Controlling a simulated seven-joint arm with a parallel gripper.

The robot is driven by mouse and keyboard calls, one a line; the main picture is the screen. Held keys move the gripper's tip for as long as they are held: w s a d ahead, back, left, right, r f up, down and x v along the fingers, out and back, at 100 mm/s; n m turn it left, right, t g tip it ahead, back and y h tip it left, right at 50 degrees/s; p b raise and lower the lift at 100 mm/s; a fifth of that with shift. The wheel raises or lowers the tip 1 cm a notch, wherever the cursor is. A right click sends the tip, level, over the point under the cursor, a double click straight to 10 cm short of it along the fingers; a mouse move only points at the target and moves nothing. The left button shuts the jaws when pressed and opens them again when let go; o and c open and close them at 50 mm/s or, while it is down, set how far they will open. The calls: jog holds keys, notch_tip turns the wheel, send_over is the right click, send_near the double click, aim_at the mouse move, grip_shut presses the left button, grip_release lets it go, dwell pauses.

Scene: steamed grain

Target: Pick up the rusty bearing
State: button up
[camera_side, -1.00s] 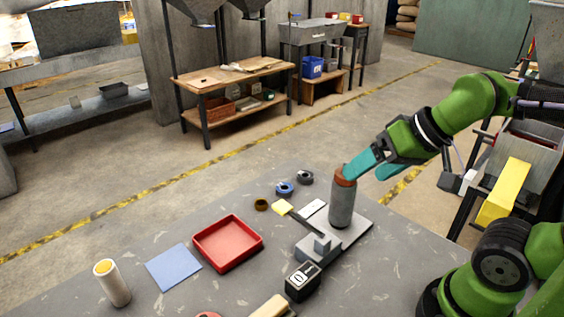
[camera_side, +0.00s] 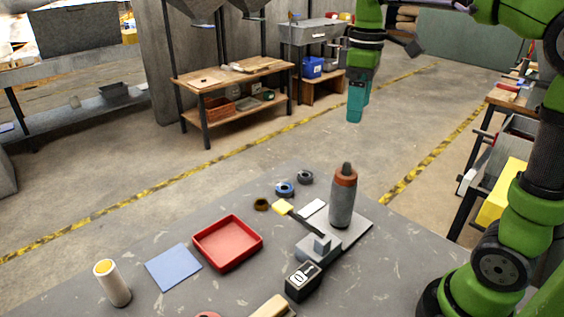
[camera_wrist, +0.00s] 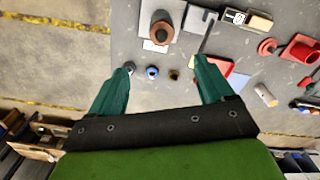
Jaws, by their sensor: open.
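The rusty bearing (camera_side: 261,204) is a small brown ring lying on the grey table, left of a blue-rimmed ring (camera_side: 285,188) and a dark grey ring (camera_side: 306,177). In the wrist view the rusty bearing (camera_wrist: 174,74) shows between my fingers, closer to the right one, with the blue-rimmed ring (camera_wrist: 152,73) to its left. My gripper (camera_side: 354,119) points down, high above and well apart from the rings, toward the table's far side. In the wrist view my gripper (camera_wrist: 164,64) has its teal fingers spread, with nothing held.
A tall grey bottle with a rusty top (camera_side: 342,200) stands on a grey base plate (camera_side: 352,236) right of the rings. A yellow-ended lever (camera_side: 283,207) lies close to the bearing.

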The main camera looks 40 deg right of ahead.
aim_at(348, 163)
notch_tip(348, 163, down, 11)
jog(key=shift+f, duration=0.1)
jog(key=shift+w+a+f, duration=0.1)
jog(key=shift+f, duration=1.2)
jog(key=shift+w+a+f, duration=0.1)
jog(key=shift+f, duration=1.2)
jog(key=c, duration=1.2)
jog(key=shift+r, duration=0.1)
jog(key=shift+c, duration=0.2)
notch_tip(348, 163, up, 10)
jog(key=shift+f, duration=0.1)
